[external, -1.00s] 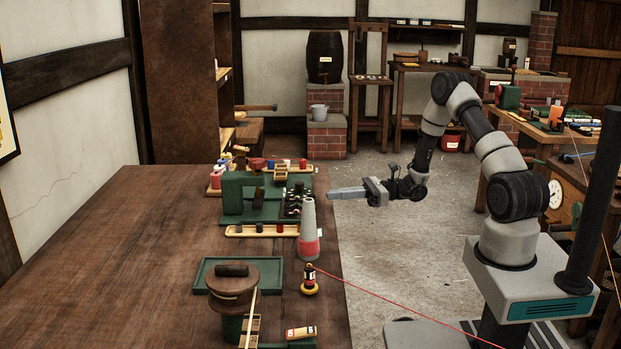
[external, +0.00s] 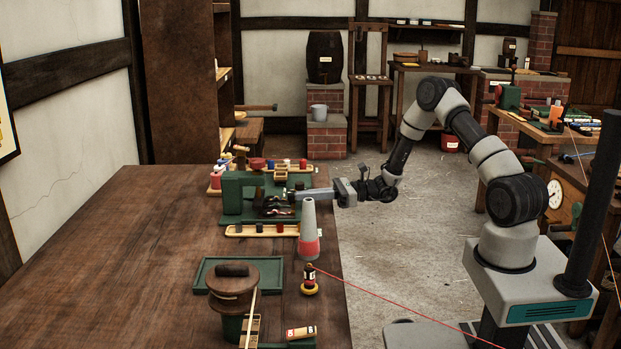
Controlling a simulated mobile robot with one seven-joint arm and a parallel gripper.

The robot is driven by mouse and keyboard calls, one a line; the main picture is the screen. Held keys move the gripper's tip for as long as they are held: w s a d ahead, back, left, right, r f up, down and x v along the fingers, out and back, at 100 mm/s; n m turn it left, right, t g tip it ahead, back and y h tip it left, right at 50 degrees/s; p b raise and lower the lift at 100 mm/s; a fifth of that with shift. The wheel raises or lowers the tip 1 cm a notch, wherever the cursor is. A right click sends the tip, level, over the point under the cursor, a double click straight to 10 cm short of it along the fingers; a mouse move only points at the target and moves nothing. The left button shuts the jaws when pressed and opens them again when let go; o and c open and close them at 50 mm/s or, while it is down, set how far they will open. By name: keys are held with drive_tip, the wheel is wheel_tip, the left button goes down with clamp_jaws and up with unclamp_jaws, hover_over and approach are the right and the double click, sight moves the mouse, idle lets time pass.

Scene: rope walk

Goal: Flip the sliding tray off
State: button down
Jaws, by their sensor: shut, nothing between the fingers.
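A green machine (external: 233,193) stands near the far right of the wooden table, with dark parts (external: 275,208) at its right side. I cannot tell which part is the sliding tray; a long yellow tray (external: 240,231) with several small spools lies in front of the machine. My gripper (external: 298,194) reaches in from the right, shut and empty, with its tip beside the machine's dark parts. Whether it touches them is not clear.
A grey cone with a red band (external: 309,240) stands close in front of my gripper. A small yellow-and-black spool (external: 310,282) with a red line stands nearer. A green tray (external: 205,272) and a round brown block (external: 233,285) are at the front. The table's left side (external: 110,260) is clear.

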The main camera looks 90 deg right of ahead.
sight(293, 195)
drive_tip(key=w, duration=0.3)
drive_tip(key=shift+w, duration=0.35)
drive_tip(key=shift+r, duration=0.15)
drive_tip(key=shift+w, duration=0.1)
drive_tip(key=shift+r, duration=0.1)
drive_tip(key=s+d+p, duration=0.2)
drive_tip(key=s, duration=1.2)
drive_tip(key=shift+s+f, duration=0.2)
drive_tip(key=shift+r, duration=0.1)
